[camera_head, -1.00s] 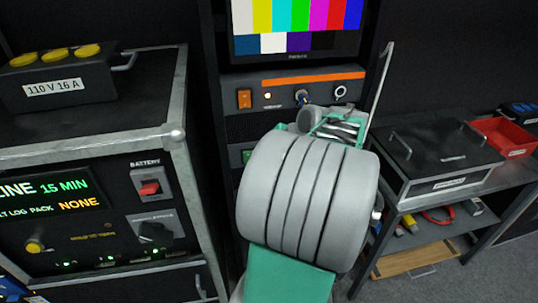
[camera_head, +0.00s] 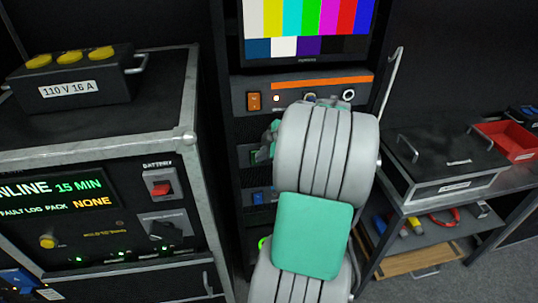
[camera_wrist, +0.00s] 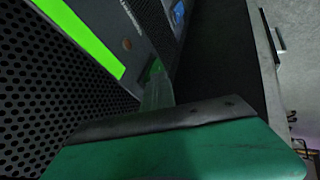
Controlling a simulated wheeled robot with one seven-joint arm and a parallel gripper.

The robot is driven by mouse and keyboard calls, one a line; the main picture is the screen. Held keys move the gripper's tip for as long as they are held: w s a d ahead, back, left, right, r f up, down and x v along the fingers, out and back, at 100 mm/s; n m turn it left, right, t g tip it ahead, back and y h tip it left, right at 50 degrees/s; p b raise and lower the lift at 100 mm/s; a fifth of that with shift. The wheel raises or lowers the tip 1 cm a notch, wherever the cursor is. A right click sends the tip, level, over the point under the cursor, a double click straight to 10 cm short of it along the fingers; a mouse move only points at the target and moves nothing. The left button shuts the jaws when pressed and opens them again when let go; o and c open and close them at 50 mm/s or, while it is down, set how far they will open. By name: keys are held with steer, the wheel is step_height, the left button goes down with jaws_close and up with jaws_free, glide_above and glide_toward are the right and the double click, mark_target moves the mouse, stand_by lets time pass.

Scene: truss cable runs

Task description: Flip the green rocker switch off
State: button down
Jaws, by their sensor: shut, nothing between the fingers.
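The green rocker switch (camera_head: 254,156) sits on a dark rack panel below the orange-striped one. My gripper (camera_head: 268,142) shows only in part at the left of my arm, close to the switch's right side. In the wrist view my shut, empty fingers (camera_wrist: 157,92) reach toward the green switch (camera_wrist: 154,69), whose lower part they cover. I cannot tell whether they touch it, nor which way the rocker is tilted.
An orange switch (camera_head: 254,101) is above and a blue switch (camera_head: 258,197) below. A bright green strip (camera_wrist: 85,35) and perforated metal lie beside the fingers. A cabinet with a red battery switch (camera_head: 159,187) stands left; a grey case (camera_head: 445,165) is on the right bench.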

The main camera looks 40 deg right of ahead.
steer(key=shift+d+r, duration=0.1)
steer(key=shift+r, duration=0.7)
steer(key=a+b+v, duration=0.1)
steer(key=v, duration=1.1)
steer(key=shift+s+a+f, duration=0.15)
steer(key=shift+s+a, duration=0.1)
steer(key=shift+s, duration=0.2)
